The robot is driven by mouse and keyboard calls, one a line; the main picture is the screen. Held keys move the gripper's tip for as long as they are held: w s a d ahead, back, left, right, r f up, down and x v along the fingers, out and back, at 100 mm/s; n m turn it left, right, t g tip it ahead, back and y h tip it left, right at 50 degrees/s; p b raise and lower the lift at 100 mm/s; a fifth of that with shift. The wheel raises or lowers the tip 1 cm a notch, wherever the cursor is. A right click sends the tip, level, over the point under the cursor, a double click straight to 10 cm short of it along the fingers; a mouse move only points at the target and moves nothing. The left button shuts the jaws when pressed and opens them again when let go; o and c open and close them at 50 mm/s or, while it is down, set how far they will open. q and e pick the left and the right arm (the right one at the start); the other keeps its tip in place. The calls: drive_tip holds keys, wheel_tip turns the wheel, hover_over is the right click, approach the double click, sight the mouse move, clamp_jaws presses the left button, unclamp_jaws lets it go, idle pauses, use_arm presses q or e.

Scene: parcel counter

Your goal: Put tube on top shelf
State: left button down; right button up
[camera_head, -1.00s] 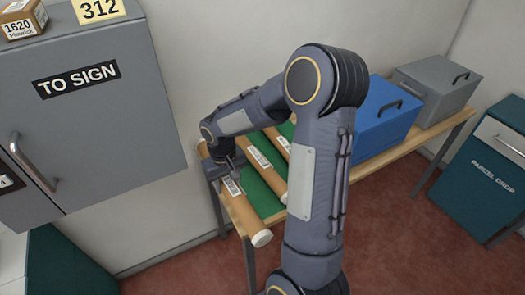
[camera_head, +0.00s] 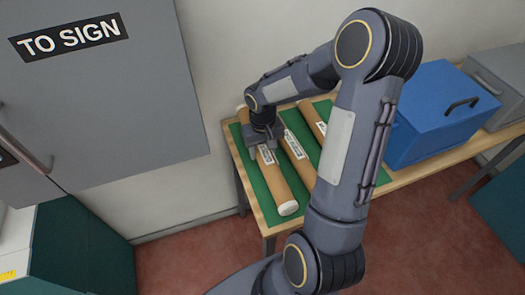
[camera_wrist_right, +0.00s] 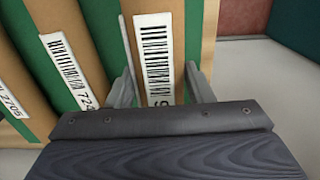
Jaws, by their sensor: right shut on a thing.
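Several brown cardboard tubes with white end caps and barcode labels are at the green mat on the wooden table. My right gripper (camera_head: 264,145) is shut around the leftmost tube (camera_head: 276,185), near its label. This tube lies along the mat's left part; I cannot tell if it touches the mat. In the right wrist view the held tube (camera_wrist_right: 150,8) runs between the two fingers, with its barcode facing the camera. The middle tube (camera_head: 301,165) lies beside it, and a third tube (camera_head: 308,112) is partly hidden by my arm. My left gripper is out of view. No top shelf is visible.
The green mat (camera_head: 247,157) lies on the wooden table (camera_head: 268,222). A blue box (camera_head: 440,110) and a grey box (camera_head: 495,80) stand right of my arm. The closed grey "TO SIGN" cabinet (camera_head: 100,110) hangs on the wall at left.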

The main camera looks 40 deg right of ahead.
drive_tip(key=shift+f+b, duration=0.3)
drive_tip(key=shift+f, duration=0.15)
drive_tip(key=f, duration=0.1)
drive_tip(key=f+b, duration=0.2)
drive_tip(key=shift+w+d, duration=0.2)
drive_tip(key=shift+w, duration=0.05)
drive_tip(key=shift+a+r, duration=0.1)
drive_tip(key=shift+r, duration=0.1)
drive_tip(key=shift+f, duration=0.1)
drive_tip(key=o, duration=0.7)
drive_tip(key=shift+f, duration=0.1)
drive_tip(key=o, duration=0.5)
drive_tip(key=shift+s, duration=0.1)
